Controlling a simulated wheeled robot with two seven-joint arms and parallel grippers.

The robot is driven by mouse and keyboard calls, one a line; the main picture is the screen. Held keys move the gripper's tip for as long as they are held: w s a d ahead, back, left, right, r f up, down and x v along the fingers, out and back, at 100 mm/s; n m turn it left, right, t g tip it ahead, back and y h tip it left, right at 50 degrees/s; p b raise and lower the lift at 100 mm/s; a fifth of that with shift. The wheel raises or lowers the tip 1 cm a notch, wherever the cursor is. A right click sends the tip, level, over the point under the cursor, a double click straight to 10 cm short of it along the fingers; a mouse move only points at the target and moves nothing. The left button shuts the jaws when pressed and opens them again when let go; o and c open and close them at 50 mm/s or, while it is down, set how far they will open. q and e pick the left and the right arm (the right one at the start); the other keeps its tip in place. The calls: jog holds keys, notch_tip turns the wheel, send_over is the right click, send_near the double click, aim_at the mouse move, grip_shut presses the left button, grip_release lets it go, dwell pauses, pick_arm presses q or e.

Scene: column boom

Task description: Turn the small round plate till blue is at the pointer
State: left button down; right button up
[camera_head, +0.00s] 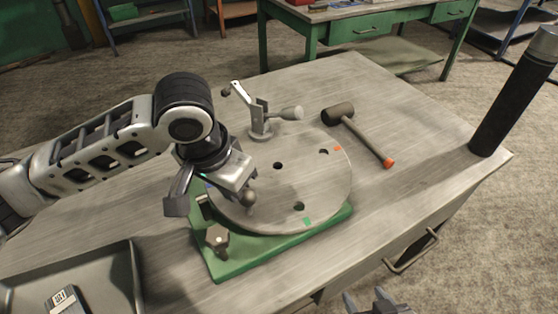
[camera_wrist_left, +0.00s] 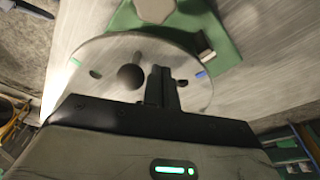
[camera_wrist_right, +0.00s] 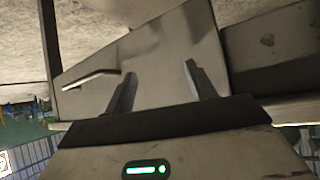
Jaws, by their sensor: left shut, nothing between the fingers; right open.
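The round grey plate (camera_head: 285,165) lies on a green base (camera_head: 232,266). Its rim carries a red mark (camera_head: 337,148) and a green mark (camera_head: 307,222); the left wrist view shows a blue mark (camera_wrist_left: 201,74). A small pale piece (camera_wrist_left: 207,56), perhaps the pointer, stands at the rim close to the blue mark. A dark round knob (camera_head: 249,197) stands on the plate. My left gripper (camera_head: 238,189) is shut and empty, low over the plate; its fingers (camera_wrist_left: 161,86) appear beside the knob, contact unclear. My right gripper (camera_head: 376,302) is open and empty at the table's front edge.
A toggle clamp (camera_head: 260,120) stands behind the plate. A mallet (camera_head: 358,133) lies to its right. A dark post (camera_head: 510,95) rises at the right corner. A grey tray (camera_head: 128,262) is at front left.

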pick_arm(q)
jog(key=shift+s+d, duration=0.4)
jog(key=shift+d, duration=0.25)
jog(key=shift+a, duration=0.15)
jog(key=shift+w+a, duration=0.2)
jog(key=shift+a, duration=0.1)
notch_tip(320, 180, up, 9)
dwell(0.7)
dwell(0.4)
